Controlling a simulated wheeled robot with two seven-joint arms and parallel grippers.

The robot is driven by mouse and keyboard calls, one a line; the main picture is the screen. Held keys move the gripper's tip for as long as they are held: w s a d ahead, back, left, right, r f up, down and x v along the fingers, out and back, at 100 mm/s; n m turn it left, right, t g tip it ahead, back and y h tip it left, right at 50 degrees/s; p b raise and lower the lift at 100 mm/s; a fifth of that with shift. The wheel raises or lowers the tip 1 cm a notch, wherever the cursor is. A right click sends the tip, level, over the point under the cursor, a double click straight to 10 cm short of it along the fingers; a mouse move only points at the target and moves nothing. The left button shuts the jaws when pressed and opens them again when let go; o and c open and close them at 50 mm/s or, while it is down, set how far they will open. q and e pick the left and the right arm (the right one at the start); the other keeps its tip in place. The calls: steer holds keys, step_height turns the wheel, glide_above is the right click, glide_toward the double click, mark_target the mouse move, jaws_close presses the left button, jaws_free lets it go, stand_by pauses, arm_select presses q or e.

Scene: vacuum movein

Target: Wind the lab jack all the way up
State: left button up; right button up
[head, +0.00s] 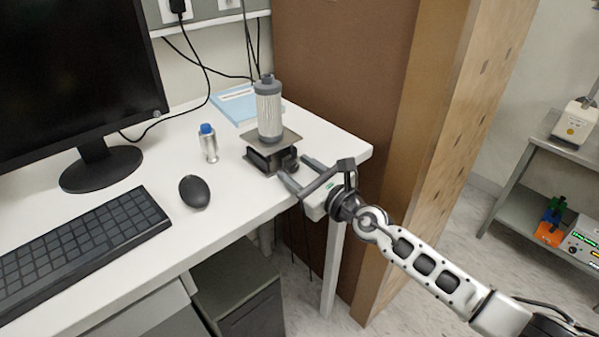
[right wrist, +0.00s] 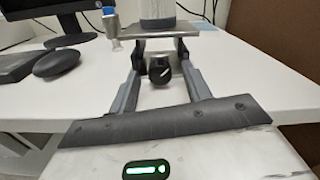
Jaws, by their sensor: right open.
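The lab jack (head: 266,156) stands low on the white desk near its right corner, with a grey and white cylinder (head: 268,108) upright on its top plate. In the right wrist view the jack's top plate (right wrist: 158,30) and its dark knob (right wrist: 160,72) face me. My right gripper (head: 293,172) is open in front of the jack's knob side. In the right wrist view the fingers (right wrist: 160,75) lie to the left and right of the knob, with gaps beside it. Whether a finger touches the jack cannot be told. My left gripper is not in view.
A small blue-capped vial (head: 208,143) stands left of the jack, and a mouse (head: 194,192), keyboard (head: 80,250) and monitor (head: 85,90) are further left. A blue booklet (head: 234,104) lies behind. A brown partition (head: 340,80) rises beyond the desk's right edge.

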steer(key=c, duration=1)
steer(key=m, duration=0.4)
steer(key=o, duration=1)
steer(key=b+v, duration=0.1)
steer(key=v, duration=1.5)
